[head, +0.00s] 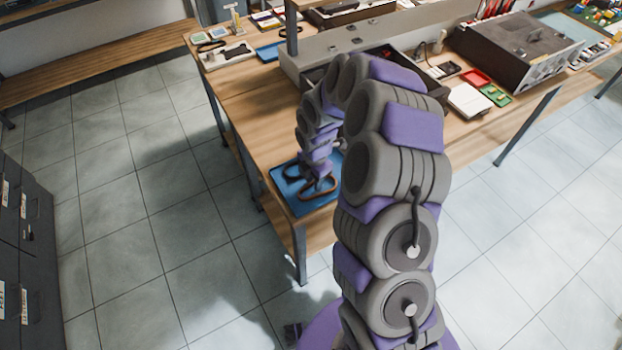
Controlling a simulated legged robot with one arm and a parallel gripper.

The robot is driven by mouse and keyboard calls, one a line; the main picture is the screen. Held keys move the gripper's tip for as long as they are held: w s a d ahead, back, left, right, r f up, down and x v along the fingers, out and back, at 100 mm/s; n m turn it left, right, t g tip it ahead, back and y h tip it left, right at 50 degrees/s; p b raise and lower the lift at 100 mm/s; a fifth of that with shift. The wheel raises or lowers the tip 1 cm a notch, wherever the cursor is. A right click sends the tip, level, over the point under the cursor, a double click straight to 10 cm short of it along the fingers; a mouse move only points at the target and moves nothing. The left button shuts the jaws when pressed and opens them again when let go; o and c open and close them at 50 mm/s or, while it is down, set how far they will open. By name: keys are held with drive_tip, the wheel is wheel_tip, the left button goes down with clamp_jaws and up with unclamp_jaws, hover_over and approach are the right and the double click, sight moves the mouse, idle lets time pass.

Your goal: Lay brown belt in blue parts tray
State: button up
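The blue parts tray (297,208) sits on the near corner of the wooden workbench, partly covered by my arm. A brown belt (304,193) shows as a loop in or just over the tray, under my gripper (320,186). My gripper points down over the tray at the belt. The fingers are small and partly hidden, so I cannot tell whether they are shut on the belt or apart from it. A darker loop (290,172) shows at the tray's left side.
A grey hi-fi unit (510,45) stands at the back right of the workbench (255,100). An open grey case (310,62) lies behind my arm. A red tray (476,78) and small parts lie nearby. Dark drawers (30,260) stand at the left; the tiled floor between is clear.

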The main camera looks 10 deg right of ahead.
drive_tip(key=shift+d, duration=0.2)
drive_tip(key=shift+a+r, duration=0.25)
drive_tip(key=shift+a, duration=0.05)
wheel_tip(320, 180, up, 11)
drive_tip(key=p, duration=0.3)
drive_tip(key=s+a+r+m, duration=0.1)
drive_tip(key=s+r+m, duration=0.4)
drive_tip(key=s+r, duration=0.35)
drive_tip(key=s+d+r+m+g, duration=0.1)
drive_tip(key=s+r+m, duration=0.3)
drive_tip(key=s+m, duration=0.5)
drive_tip(key=s+d+r+m, duration=0.1)
drive_tip(key=s+r+m, duration=0.3)
drive_tip(key=s+m, duration=0.5)
drive_tip(key=s, duration=0.9)
drive_tip(key=shift+d+r+g, duration=0.15)
drive_tip(key=shift+g, duration=0.25)
